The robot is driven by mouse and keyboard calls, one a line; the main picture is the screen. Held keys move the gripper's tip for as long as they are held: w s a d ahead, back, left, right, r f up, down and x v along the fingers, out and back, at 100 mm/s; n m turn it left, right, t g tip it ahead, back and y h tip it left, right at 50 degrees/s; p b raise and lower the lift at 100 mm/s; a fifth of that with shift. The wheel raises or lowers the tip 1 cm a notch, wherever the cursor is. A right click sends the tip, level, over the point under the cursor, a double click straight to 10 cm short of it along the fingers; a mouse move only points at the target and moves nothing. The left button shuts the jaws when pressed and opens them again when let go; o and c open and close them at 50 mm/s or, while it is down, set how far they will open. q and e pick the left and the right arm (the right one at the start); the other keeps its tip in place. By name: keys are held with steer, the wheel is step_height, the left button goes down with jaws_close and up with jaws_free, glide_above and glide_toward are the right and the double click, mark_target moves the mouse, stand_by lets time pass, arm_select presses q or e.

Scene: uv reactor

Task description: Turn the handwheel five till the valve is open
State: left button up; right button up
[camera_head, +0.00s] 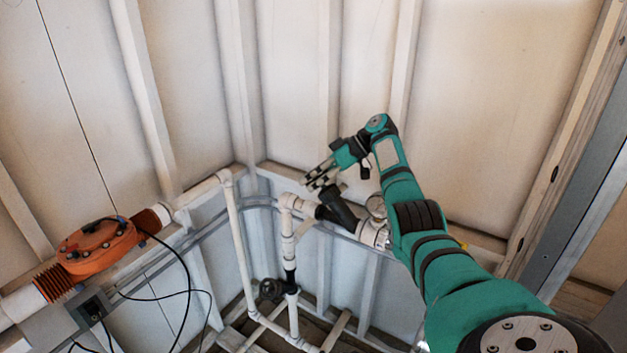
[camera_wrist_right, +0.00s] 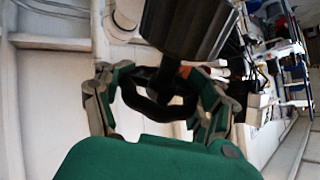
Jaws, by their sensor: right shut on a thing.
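My right gripper (camera_head: 319,177) is at the upper end of a black valve body (camera_head: 337,207) on the white pipework by the wall. In the right wrist view, a dark handwheel (camera_wrist_right: 150,108) lies between the two curved fingers of the right gripper (camera_wrist_right: 160,82), which are shut on its rim from both sides. A dark ribbed cylinder (camera_wrist_right: 185,28) stands just beyond the wheel. In the head view the gripper hides most of this wheel. No number shows on it, and I cannot tell whether the valve is open. My left gripper is not in view.
Another dark handwheel (camera_head: 270,289) sits lower on a vertical white pipe (camera_head: 291,310). An orange pipe unit (camera_head: 100,247) with loose black cables (camera_head: 185,275) is at the left. White wall panels (camera_head: 470,110) stand close behind the gripper.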

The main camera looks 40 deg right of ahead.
steer(key=o, duration=0.8)
steer(key=shift+s+a+f, duration=0.1)
steer(key=shift+a+f, duration=0.15)
steer(key=shift+f, duration=0.3)
steer(key=o, duration=0.5)
steer(key=shift+w+a+r, duration=0.1)
steer(key=shift+w+r, duration=0.05)
steer(key=shift+w, duration=0.05)
steer(key=shift+c, duration=0.2)
steer(key=shift+s+r, duration=0.1)
steer(key=shift+r, duration=0.05)
steer(key=v, duration=1.2)
